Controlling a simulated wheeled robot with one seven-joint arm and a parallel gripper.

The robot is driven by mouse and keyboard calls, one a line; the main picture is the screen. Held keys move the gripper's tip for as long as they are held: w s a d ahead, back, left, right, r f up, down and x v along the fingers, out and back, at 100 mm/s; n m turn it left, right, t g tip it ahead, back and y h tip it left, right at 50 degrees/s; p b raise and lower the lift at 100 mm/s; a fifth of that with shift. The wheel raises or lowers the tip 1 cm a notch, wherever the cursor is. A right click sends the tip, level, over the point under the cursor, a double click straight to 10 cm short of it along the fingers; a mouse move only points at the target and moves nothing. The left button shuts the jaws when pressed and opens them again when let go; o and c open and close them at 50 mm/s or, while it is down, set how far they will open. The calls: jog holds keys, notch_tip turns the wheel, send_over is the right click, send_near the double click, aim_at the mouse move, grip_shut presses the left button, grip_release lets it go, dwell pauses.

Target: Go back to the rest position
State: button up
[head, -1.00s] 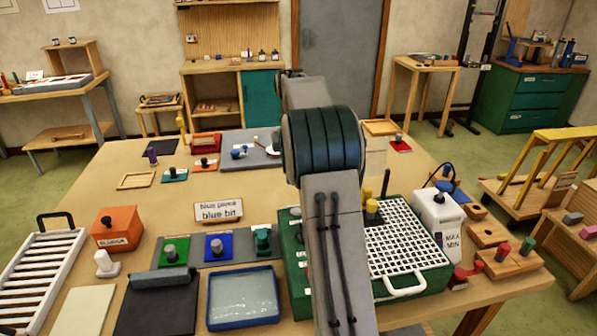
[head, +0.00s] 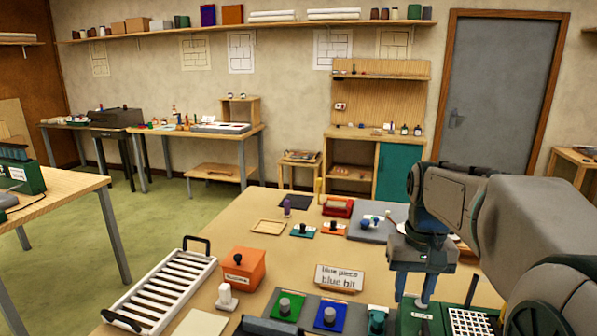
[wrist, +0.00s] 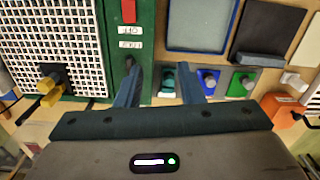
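My gripper (head: 412,290) hangs at the right of the head view, pointing down over the bench (head: 245,215). In the wrist view my gripper (wrist: 160,78) shows two blue fingers standing apart with nothing between them. Below it are the green machine with a white grid (head: 462,322) and a teal piece (head: 376,320) on a grey strip. The grid also shows in the wrist view (wrist: 45,35). The blue piece (head: 329,316) and green piece (head: 284,305) sit on their coloured squares. My forearm covers the bench's right side.
A white slatted rack (head: 165,290) and an orange box (head: 243,268) stand at the left of the bench. A sign reading "blue piece blue bit" (head: 339,278) stands mid-bench. Green floor (head: 160,205) is open to the left, before another table (head: 75,190).

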jog(key=s+a+f+t, duration=0.2)
jog(key=s+a+f, duration=0.1)
jog(key=s, duration=0.3)
jog(key=s+a+f+n+t, duration=0.1)
jog(key=s+a+f+t, duration=0.1)
jog(key=s, duration=0.5)
jog(key=shift+s+a+f, duration=0.2)
jog(key=shift+a+f, duration=0.3)
